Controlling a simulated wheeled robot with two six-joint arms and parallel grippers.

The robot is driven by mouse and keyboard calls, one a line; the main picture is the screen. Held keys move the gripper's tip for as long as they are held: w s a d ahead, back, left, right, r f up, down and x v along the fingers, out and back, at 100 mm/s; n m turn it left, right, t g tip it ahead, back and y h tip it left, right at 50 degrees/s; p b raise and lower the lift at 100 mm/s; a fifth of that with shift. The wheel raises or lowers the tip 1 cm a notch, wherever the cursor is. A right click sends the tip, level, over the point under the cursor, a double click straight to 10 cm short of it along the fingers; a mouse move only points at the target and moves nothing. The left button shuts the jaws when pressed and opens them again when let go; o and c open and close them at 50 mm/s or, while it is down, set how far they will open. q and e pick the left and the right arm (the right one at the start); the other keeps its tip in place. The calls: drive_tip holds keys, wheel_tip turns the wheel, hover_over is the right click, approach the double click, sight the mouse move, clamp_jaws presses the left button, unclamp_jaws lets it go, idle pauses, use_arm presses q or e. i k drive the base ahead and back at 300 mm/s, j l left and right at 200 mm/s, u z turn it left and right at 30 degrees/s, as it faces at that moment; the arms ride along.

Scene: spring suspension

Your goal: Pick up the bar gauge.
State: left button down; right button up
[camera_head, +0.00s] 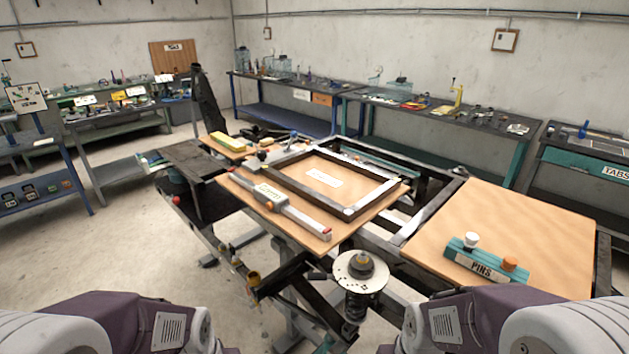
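A long grey bar (303,218) with a red end, an orange part and a white label lies on a wooden board (240,187) near the middle; it looks like the bar gauge. It lies diagonally along the near left side of a dark rectangular frame (289,187) on the same board. The label text is too small to read surely. Parts of my two arms show at the bottom left and bottom right edges. Neither gripper shows, so nothing is seen touching the bar.
A spring strut with a round top plate (361,270) stands in front of the board. A teal block labelled PINS (478,263), with a white and an orange knob, sits on a bare wooden panel (510,225) at the right. Workbenches with tools line the walls.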

sight(265, 193)
drive_tip(key=i+j+u, duration=0.1)
drive_tip(key=i+j, duration=0.25)
drive_tip(key=j, duration=0.2)
drive_tip(key=i+j+u, duration=0.1)
drive_tip(key=i+j, duration=0.25)
drive_tip(key=j, duration=0.15)
